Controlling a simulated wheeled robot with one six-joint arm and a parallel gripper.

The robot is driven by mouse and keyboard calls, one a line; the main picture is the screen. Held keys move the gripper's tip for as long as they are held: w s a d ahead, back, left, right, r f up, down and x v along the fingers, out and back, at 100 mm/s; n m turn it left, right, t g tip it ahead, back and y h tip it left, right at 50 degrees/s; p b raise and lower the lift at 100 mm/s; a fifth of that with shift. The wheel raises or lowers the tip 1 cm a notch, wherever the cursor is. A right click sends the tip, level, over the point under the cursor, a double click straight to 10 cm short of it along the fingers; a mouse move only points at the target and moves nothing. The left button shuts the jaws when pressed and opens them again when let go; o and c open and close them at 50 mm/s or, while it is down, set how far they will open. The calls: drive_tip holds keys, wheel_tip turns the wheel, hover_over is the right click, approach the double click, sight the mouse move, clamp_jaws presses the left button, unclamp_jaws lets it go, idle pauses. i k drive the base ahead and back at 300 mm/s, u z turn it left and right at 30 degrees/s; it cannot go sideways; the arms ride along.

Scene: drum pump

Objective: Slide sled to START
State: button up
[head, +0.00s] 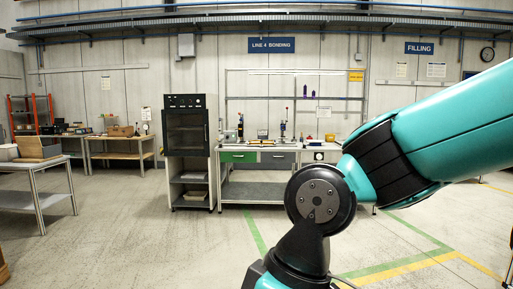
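I cannot make out the sled or a START mark. A workbench (256,189) with a green drawer front (238,157) stands against the far wall, under a "LINE 4 BONDING" sign (272,45). Several small items stand on its top, among them an upright tool or press (283,129) and a low tray-like thing (262,135). They are too small to tell what they are. My teal and black arm fills the right foreground and hides the right part of the bench. My gripper is not in view.
A dark oven-like cabinet (187,132) stands just left of the bench. Tables (122,156) and a grey cart (35,196) stand at the left. A "FILLING" sign (419,48) hangs at the right. The floor (150,240) in front is clear, with green and yellow lines.

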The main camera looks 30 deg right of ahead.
sight(261, 141)
drive_tip(key=z, duration=0.45)
drive_tip(key=i, duration=1.7)
drive_tip(key=z, duration=0.9)
drive_tip(key=i, duration=4.2)
drive_tip(key=u, duration=0.85)
drive_tip(key=i, duration=2)
drive_tip(key=u, duration=0.6)
